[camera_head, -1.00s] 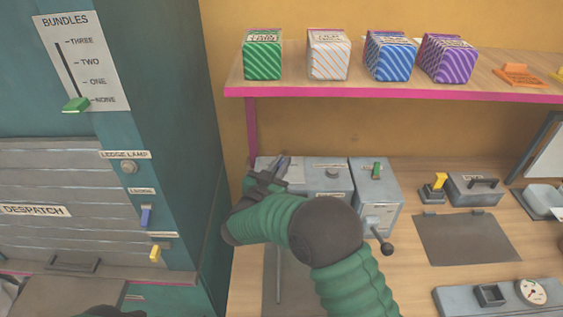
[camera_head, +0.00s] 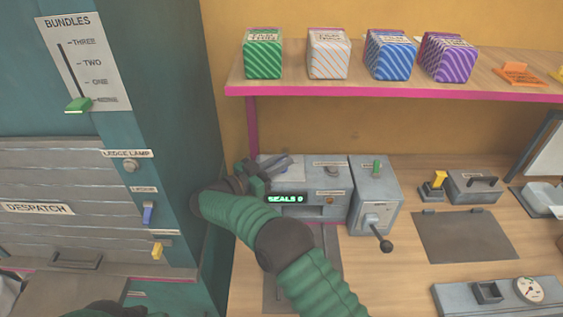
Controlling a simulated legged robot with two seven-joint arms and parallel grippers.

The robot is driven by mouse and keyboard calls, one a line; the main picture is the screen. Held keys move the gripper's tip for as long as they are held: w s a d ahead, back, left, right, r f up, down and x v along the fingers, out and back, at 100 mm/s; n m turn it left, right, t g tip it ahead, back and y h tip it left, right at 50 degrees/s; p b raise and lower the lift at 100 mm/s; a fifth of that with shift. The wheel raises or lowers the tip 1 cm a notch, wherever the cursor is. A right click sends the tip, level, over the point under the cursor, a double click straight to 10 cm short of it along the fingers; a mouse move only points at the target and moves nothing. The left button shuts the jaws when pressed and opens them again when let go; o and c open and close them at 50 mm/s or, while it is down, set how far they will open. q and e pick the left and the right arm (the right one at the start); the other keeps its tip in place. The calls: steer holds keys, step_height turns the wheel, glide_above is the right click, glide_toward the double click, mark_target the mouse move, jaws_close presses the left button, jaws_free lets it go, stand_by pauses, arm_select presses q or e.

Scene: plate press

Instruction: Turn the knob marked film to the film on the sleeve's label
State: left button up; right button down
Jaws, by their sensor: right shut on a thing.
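A grey sealing machine (camera_head: 297,181) stands on the bench, with a lit display reading "SEALS 0" on its front. My right gripper (camera_head: 280,165) is at the left part of the machine's top, its fingers close together on something. The fingers hide what they hold; from its place it appears to be the film knob, whose mark and setting I cannot read. A small round button (camera_head: 330,199) with a label sits on the machine's front right. I cannot make out the sleeve or its label.
Green, orange-striped, blue and purple boxes stand on the pink-edged shelf (camera_head: 400,94) above. A grey lever box (camera_head: 375,200) stands right of the machine. The teal despatch cabinet (camera_head: 165,100) is close on the left. A dark mat (camera_head: 467,237) lies bare at right.

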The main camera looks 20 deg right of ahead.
steer(key=shift+w+r, duration=0.1)
steer(key=shift+r, duration=0.2)
steer(key=c, duration=1.7)
jaws_free()
steer(key=shift+o, duration=1.2)
steer(key=shift+a+f, duration=0.1)
steer(key=shift+f, duration=0.05)
steer(key=r, duration=0.2)
steer(key=s+r, duration=0.1)
steer(key=shift+a+r, duration=0.25)
steer(key=s+a+r+b, duration=0.1)
steer(key=s+a, duration=0.2)
steer(key=s, duration=1.1)
steer(key=shift+s+a+r, duration=0.2)
steer(key=shift+a, duration=0.2)
